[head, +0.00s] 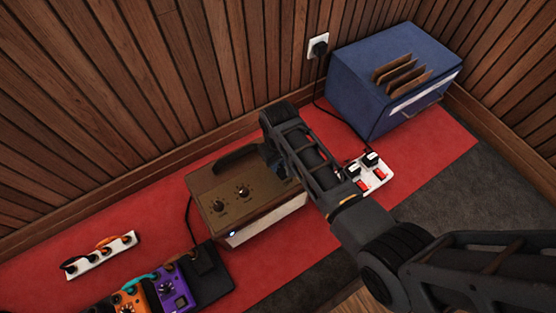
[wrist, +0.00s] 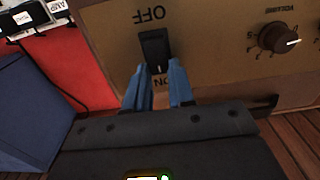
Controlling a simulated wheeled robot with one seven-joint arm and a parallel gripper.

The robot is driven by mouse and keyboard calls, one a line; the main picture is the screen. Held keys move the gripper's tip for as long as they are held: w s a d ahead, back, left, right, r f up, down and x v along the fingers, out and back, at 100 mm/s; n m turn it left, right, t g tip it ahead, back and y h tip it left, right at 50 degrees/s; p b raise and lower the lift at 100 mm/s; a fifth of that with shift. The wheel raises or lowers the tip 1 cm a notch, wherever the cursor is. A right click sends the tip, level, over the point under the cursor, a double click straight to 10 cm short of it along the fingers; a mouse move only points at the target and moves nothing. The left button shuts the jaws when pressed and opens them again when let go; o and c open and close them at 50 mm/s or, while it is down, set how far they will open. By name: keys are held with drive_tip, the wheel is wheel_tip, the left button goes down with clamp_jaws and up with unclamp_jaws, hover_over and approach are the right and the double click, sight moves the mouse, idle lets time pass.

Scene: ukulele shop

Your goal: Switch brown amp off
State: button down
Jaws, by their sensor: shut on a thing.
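The brown amp (head: 222,186) stands on the red carpet with knobs on its top panel. In the wrist view its tan panel (wrist: 210,70) fills the upper part. A black rocker switch (wrist: 154,48) sits there between an upside-down OFF label (wrist: 150,15) above and an ON label (wrist: 161,82) below. My gripper (wrist: 160,68) has its blue fingers at the lower, ON end of the switch, shut on it. Which end of the rocker is pressed in, I cannot tell. In the head view my arm hides the switch and the fingertips.
A volume knob (wrist: 278,38) is beside the switch. A blue box (head: 385,75) with cards on top and a white power strip (head: 372,172) lie to the right. Purple (head: 172,288) and orange (head: 128,299) pedals stand front left. Wood-panelled walls close the back.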

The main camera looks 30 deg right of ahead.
sight(284, 173)
drive_tip(key=shift+s+r+t+p, duration=0.35)
drive_tip(key=shift+t+p, duration=0.15)
drive_tip(key=shift+p, duration=0.55)
drive_tip(key=shift+s+f+t+p, duration=0.1)
drive_tip(key=shift+f+t+p, duration=0.05)
drive_tip(key=shift+t+p, duration=0.85)
drive_tip(key=c, duration=1)
unclamp_jaws()
drive_tip(key=shift+o, duration=0.2)
drive_tip(key=p+v, duration=0.3)
drive_tip(key=v, duration=0.4)
drive_tip(key=shift+s+r, duration=0.15)
drive_tip(key=shift+r, duration=0.2)
